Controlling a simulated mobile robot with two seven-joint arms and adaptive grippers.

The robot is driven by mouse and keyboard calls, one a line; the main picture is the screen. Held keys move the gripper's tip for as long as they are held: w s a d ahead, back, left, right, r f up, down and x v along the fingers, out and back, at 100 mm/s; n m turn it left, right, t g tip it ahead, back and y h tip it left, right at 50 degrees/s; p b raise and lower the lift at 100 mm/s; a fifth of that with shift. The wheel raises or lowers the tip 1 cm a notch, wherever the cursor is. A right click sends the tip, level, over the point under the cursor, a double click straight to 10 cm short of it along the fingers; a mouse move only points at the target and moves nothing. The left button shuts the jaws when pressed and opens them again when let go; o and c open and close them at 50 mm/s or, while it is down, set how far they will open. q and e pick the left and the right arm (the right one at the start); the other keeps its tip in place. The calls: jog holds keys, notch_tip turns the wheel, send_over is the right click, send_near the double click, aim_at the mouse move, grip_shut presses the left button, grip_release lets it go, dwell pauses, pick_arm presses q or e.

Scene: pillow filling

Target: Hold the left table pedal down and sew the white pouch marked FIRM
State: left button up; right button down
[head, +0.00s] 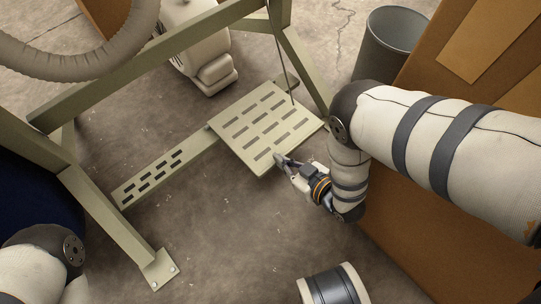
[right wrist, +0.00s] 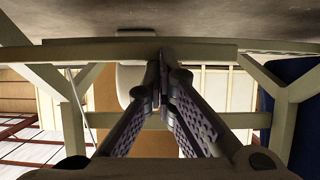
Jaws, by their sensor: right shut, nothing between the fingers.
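A broad pale-green slotted pedal plate (head: 265,125) sits low in the table frame, in the middle of the head view. A narrower slotted bar (head: 150,178) runs from it to the left leg; I cannot tell whether it is a separate pedal. My right gripper (head: 281,160) is shut and empty, its tips at the plate's near right edge. I cannot tell whether they touch it. In the right wrist view the fingers (right wrist: 161,78) meet at their tips. My left gripper is out of view; only part of that arm shows at lower left. No white pouch marked FIRM is in view.
The green table frame (head: 105,220) stands around the pedal on a stained concrete floor. A grey bin (head: 390,45) and brown cardboard (head: 455,85) lie to the right. A white machine-like body (head: 205,60) is behind. A dark-and-white cylinder (head: 333,287) shows at the bottom.

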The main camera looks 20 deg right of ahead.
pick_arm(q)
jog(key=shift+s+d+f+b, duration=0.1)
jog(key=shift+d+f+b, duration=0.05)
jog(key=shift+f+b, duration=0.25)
pick_arm(e)
notch_tip(320, 180, down, 2)
jog(key=shift+s+d+f, duration=0.15)
dwell(0.7)
pick_arm(q)
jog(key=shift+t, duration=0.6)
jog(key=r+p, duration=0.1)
jog(key=p, duration=0.1)
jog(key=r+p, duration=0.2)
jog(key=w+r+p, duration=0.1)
jog(key=p, duration=0.1)
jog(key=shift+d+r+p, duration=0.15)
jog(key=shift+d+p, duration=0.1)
jog(key=shift+p, duration=0.1)
pick_arm(e)
jog(key=r+v, duration=0.1)
jog(key=v, duration=1)
jog(key=shift+r, duration=0.4)
